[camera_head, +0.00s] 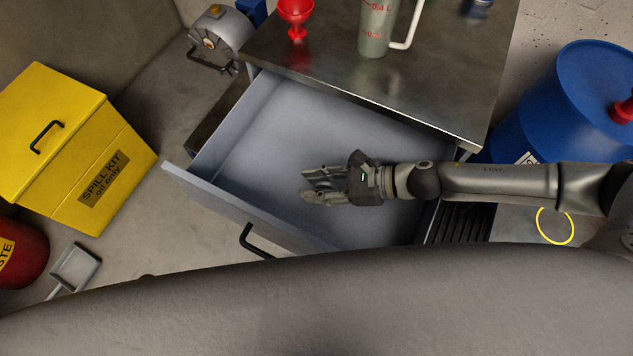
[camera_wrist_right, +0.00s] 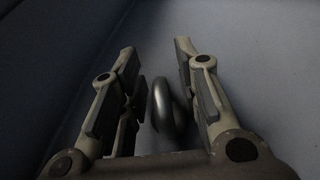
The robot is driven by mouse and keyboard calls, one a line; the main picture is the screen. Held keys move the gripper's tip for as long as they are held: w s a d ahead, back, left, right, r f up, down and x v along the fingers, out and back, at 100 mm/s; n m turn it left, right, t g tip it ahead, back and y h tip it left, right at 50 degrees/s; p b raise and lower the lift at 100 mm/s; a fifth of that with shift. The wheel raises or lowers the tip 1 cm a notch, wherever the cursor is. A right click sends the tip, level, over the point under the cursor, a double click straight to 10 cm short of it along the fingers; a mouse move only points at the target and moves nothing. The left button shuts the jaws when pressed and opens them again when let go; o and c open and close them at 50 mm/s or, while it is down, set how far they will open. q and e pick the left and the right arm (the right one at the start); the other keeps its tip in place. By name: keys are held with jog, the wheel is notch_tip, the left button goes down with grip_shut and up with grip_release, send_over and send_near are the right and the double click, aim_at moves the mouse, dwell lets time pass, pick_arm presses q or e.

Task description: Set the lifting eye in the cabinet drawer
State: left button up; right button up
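The lifting eye (camera_wrist_right: 163,106), a dark metal ring, shows in the right wrist view between the fingers of my right gripper (camera_wrist_right: 155,85). The fingers stand apart, with a gap on the left of the ring; the ring is close to the right finger. I cannot tell whether it touches that finger or the drawer floor. In the head view my right gripper (camera_head: 312,185) is inside the pulled-out cabinet drawer (camera_head: 270,130), over its grey floor, and the lifting eye cannot be made out there. My left gripper is not in view.
The metal cabinet top (camera_head: 420,90) carries a red funnel (camera_head: 296,16) and a measuring jug (camera_head: 376,30). A blue drum (camera_head: 570,105) stands at the right. A yellow spill kit box (camera_head: 65,150) stands at the left. The drawer looks otherwise empty.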

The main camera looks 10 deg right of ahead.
aim_at(332, 185)
jog(key=shift+r, duration=0.2)
jog(key=v, duration=0.5)
jog(key=shift+d+p, duration=0.35)
jog(key=shift+d, duration=0.05)
jog(key=shift+v, duration=0.85)
jog(key=shift+r, duration=0.1)
jog(key=shift+r, duration=0.1)
